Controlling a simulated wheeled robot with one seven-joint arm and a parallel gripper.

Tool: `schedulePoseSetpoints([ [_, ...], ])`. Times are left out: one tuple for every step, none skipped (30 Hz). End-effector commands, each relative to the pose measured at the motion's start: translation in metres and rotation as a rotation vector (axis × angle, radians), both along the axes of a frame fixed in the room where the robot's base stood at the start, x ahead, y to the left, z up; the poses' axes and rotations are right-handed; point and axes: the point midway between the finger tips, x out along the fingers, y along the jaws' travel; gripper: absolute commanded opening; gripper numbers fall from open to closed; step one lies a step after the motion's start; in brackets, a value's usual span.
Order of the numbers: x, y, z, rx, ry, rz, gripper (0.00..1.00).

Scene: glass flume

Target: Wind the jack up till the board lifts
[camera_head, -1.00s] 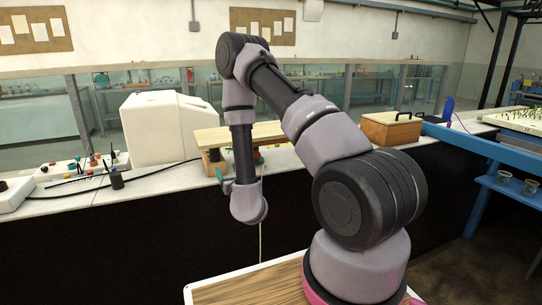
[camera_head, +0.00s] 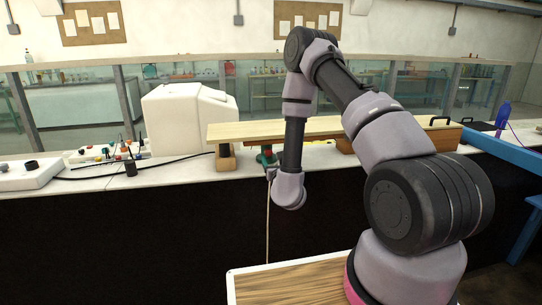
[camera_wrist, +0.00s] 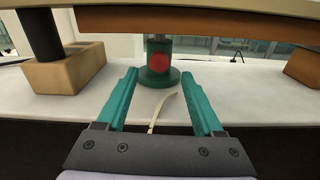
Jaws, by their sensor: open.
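The jack (camera_wrist: 158,45) is a green cylinder on a round base, with a red round part (camera_wrist: 158,63) facing me; it stands on the white counter under the board. It shows partly beside my arm in the head view (camera_head: 266,156). The pale wooden board (camera_head: 270,130) lies level above it. A brown beam (camera_wrist: 220,22) runs under the board in the wrist view; whether the jack's top touches it, I cannot tell. My gripper (camera_wrist: 160,76) is open and empty, its teal fingers pointing at the jack from in front, apart from it.
Wooden blocks stand left (camera_wrist: 65,70) and right (camera_wrist: 303,68) of the jack, the left one with a dark post. A pale cord (camera_wrist: 162,112) hangs over the counter edge between my fingers. A white machine (camera_head: 185,122) stands left. A wooden box (camera_head: 440,135) with a handle stands right.

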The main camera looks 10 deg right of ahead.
Motion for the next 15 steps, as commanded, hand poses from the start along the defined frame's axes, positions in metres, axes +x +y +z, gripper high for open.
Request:
schedulePoseSetpoints([
  [0.01,-0.001,0.001,0.002,-0.004,-0.001,0.69],
  [0.016,-0.001,0.001,0.002,-0.003,-0.001,0.69],
  [0.023,-0.001,0.001,0.002,-0.003,-0.003,0.69],
  [0.028,-0.001,0.001,0.001,-0.003,-0.002,0.69],
  [0.032,-0.001,0.001,0.001,-0.003,-0.001,0.69],
  [0.038,0.0,0.0,0.002,-0.002,-0.001,0.69],
  [0.041,0.0,0.0,0.001,-0.002,-0.001,0.69],
  [0.045,0.0,0.0,0.002,-0.002,-0.002,0.69],
  [0.048,0.0,0.0,0.001,-0.001,-0.001,0.69],
  [0.05,0.0,0.0,0.001,-0.001,-0.001,0.69],
  [0.052,0.0,0.0,0.001,-0.001,-0.001,0.69],
  [0.054,0.0,0.0,0.001,-0.001,0.0,0.69],
  [0.055,0.0,0.0,0.001,0.0,0.001,0.69],
  [0.055,0.0,0.0,0.001,0.0,0.001,0.69],
  [0.056,0.0,0.0,0.001,0.0,0.001,0.69],
])
